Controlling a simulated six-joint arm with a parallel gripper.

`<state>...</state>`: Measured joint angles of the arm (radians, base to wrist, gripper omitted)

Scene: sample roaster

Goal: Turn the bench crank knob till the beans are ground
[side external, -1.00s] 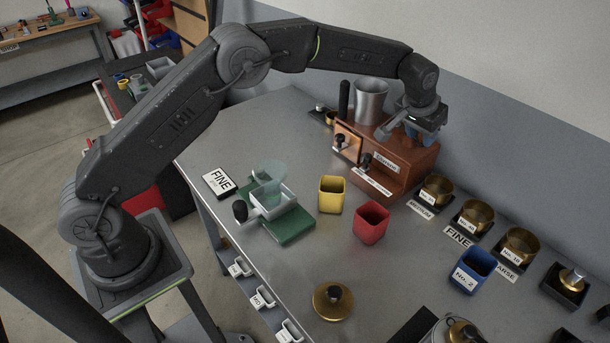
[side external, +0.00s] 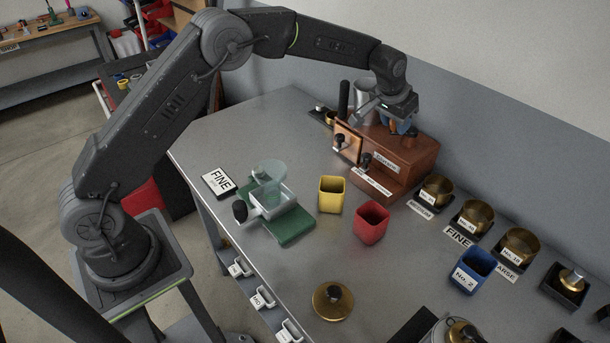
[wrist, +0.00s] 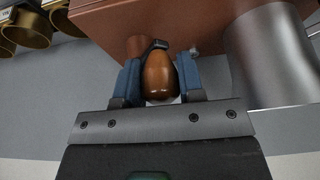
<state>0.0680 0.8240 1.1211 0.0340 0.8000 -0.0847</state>
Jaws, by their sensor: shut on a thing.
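The grinder is a copper-brown box (side external: 412,165) at the back of the bench, against the wall. Its crank knob (wrist: 160,76) is a brown egg-shaped grip, seen in the wrist view between the two blue fingers. My gripper (wrist: 160,80) is shut on the knob. In the side view my gripper (side external: 398,126) is over the back of the box, and the knob is hidden there by the fingers and wrist. A grey metal cylinder (side external: 361,91) stands by the box, partly behind my wrist. Ground beans are not visible.
A yellow cup (side external: 331,195), a red cup (side external: 371,223) and a blue cup (side external: 473,270) stand in front. Brass sieves (side external: 475,216) line the right. A green-based device (side external: 291,226) with a clear funnel is at the left.

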